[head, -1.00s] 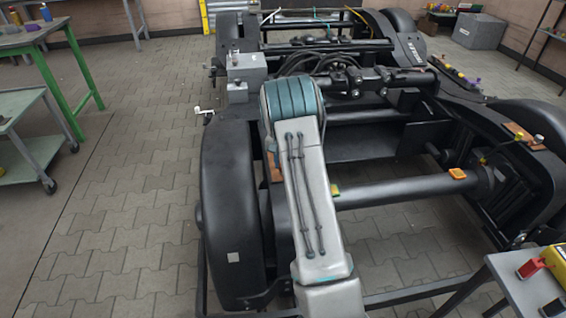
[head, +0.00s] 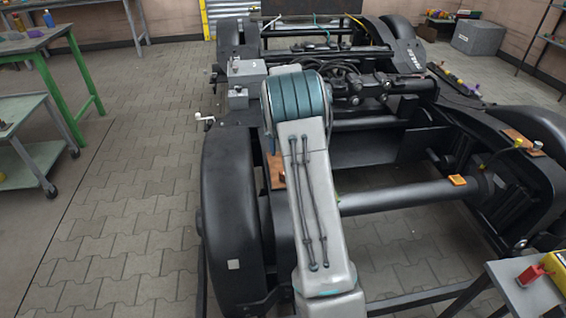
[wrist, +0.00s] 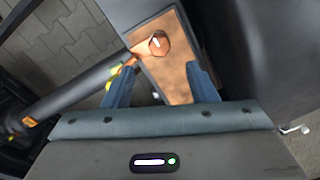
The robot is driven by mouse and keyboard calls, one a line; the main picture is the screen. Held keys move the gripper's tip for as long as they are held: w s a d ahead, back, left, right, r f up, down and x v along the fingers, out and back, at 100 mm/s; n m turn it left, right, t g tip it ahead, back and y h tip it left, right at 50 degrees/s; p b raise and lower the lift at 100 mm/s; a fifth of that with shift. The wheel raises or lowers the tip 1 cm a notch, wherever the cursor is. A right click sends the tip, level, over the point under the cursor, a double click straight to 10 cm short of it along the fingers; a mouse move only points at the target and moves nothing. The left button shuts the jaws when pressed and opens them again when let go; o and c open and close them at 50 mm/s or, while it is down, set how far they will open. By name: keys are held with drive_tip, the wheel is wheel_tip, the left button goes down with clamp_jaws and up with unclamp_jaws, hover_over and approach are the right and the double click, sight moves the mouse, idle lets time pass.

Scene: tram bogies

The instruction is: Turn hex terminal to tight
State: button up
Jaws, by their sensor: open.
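The hex terminal (wrist: 158,43) is a copper-coloured hexagon with a short white mark on its face. It sits near the far end of a flat copper plate (wrist: 172,78) in the wrist view. My gripper (wrist: 160,70) is open, its two blue fingers spread on either side of the plate. The terminal lies slightly beyond the fingertips in the picture, and nothing is between the fingers. In the head view, part of the copper plate (head: 275,170) shows on the bogie beside the near left wheel. My arm hides the gripper and the terminal there.
A black axle tube (head: 405,196) with an orange tag (head: 458,181) crosses the bogie. A grey box (head: 240,75) and a white crank handle (head: 204,120) stand left of my arm. A red block (head: 530,274) lies on the table at lower right.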

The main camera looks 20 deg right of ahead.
drive_tip(key=shift+r, duration=2.75)
